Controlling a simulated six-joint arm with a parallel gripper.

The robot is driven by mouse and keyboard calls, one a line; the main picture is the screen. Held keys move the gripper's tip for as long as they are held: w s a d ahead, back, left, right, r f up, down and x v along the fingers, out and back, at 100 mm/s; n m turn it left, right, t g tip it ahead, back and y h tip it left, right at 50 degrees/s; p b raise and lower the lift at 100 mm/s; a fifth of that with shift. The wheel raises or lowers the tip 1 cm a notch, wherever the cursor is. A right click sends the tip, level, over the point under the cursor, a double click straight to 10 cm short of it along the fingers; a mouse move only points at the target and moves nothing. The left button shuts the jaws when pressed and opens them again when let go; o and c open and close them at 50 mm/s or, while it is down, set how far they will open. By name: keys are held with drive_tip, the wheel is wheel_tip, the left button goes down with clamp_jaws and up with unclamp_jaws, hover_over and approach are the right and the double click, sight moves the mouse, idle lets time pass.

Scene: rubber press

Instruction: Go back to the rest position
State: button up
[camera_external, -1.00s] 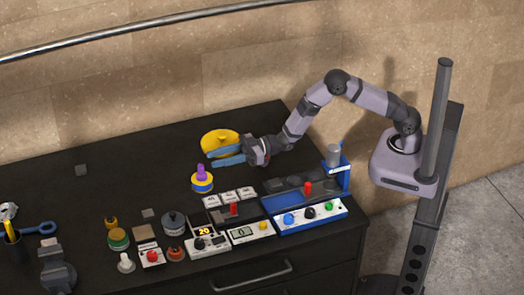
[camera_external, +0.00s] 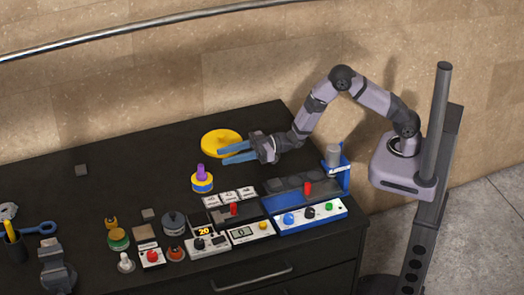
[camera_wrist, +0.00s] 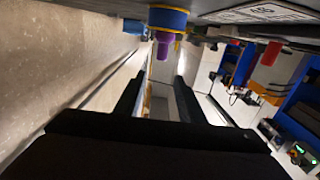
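My gripper (camera_external: 228,155) is open and empty, with its two blue fingers pointing left above the black table. In the external view its fingertips overlap the right edge of a round yellow disc (camera_external: 213,143); I cannot tell the height gap. In the wrist view the two dark fingers of my gripper (camera_wrist: 158,88) stand apart with nothing between them. My arm is bent, with its elbow raised. A purple-handled piece with a blue and yellow base (camera_external: 202,181) stands in front of the gripper; it shows upside down in the wrist view (camera_wrist: 165,25).
A blue press unit (camera_external: 300,213) with a red handle and coloured buttons stands at the table's right front. Several knobs, weights and small displays (camera_external: 205,232) line the front. A dark vise (camera_external: 56,270) is at the left front. The back left table is mostly clear.

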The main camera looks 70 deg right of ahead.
drive_tip(key=s+d+r+m+g+h+p, duration=0.1)
drive_tip(key=s+d+m+g+h, duration=0.1)
drive_tip(key=s+d+h, duration=0.3)
drive_tip(key=s+d+m+g+h, duration=0.1)
drive_tip(key=d+h, duration=0.1)
drive_tip(key=d, duration=0.5)
drive_tip(key=s+d+r+m+g+h+p, duration=0.1)
drive_tip(key=s+d+m+g+h, duration=0.15)
drive_tip(key=d+h, duration=0.2)
drive_tip(key=s+d+f+g, duration=0.1)
drive_tip(key=s+d, duration=0.2)
drive_tip(key=s, duration=0.1)
drive_tip(key=s+d+f+m+g, duration=0.1)
drive_tip(key=s+d+f, duration=0.1)
drive_tip(key=s+d, duration=0.1)
drive_tip(key=s+d+f+m+g+h+b, duration=0.1)
drive_tip(key=s+d+f, duration=0.1)
drive_tip(key=s, duration=0.3)
drive_tip(key=shift+s+d+g, duration=0.35)
drive_tip(key=shift+d, duration=0.5)
drive_tip(key=s+d+f+m+g+b, duration=0.1)
drive_tip(key=s+d+f+g, duration=0.2)
drive_tip(key=s, duration=0.9)
drive_tip(key=shift+d+g, duration=0.3)
drive_tip(key=shift+d, duration=0.15)
